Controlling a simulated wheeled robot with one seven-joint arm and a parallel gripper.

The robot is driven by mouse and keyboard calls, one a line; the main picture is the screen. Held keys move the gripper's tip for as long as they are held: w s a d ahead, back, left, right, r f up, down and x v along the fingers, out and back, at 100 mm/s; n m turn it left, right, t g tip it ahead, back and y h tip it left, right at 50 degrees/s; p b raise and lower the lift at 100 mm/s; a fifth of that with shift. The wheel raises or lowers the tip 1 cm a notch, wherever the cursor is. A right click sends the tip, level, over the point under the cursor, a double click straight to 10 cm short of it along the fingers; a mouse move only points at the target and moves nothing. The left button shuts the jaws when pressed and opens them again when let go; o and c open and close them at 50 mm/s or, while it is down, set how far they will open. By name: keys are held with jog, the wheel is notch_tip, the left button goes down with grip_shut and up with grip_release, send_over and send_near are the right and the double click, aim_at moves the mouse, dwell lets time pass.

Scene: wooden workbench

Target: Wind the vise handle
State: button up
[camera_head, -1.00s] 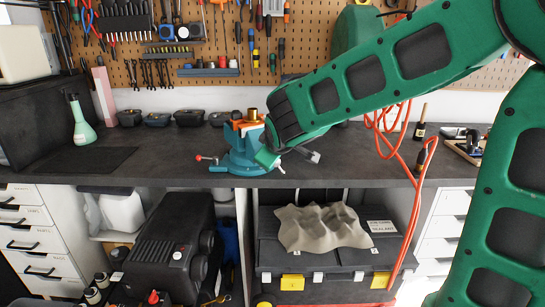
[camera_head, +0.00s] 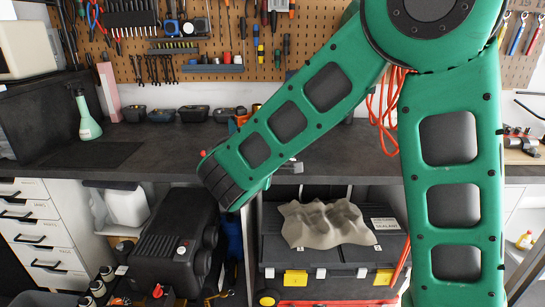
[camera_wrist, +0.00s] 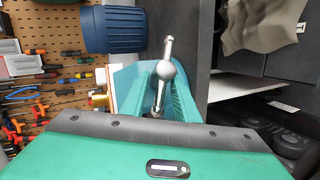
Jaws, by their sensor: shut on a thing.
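The teal vise (camera_wrist: 181,97) shows in the wrist view, with its silver handle bar (camera_wrist: 168,47) and round metal ball in front of it. The green body of my gripper (camera_wrist: 150,140) fills the lower part of that view, close against the vise. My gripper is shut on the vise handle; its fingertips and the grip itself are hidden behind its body. In the head view my arm covers most of the vise.
The vise is at the front of the dark workbench (camera_head: 340,155). A green spray bottle (camera_head: 86,115) stands at the left. Small dark bins (camera_head: 193,114) line the back under the pegboard. A black toolbox (camera_head: 275,250) with a crumpled cloth (camera_head: 325,224) sits below.

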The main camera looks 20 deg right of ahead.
jog(key=shift+f, duration=0.15)
jog(key=o, duration=1)
jog(key=shift+w+f, duration=0.1)
jog(key=shift+w, duration=0.05)
jog(key=shift+o, duration=0.2)
jog(key=shift+s+a+r, duration=0.1)
jog(key=shift+s+r, duration=0.1)
jog(key=v, duration=1)
jog(key=shift+s+a, duration=0.1)
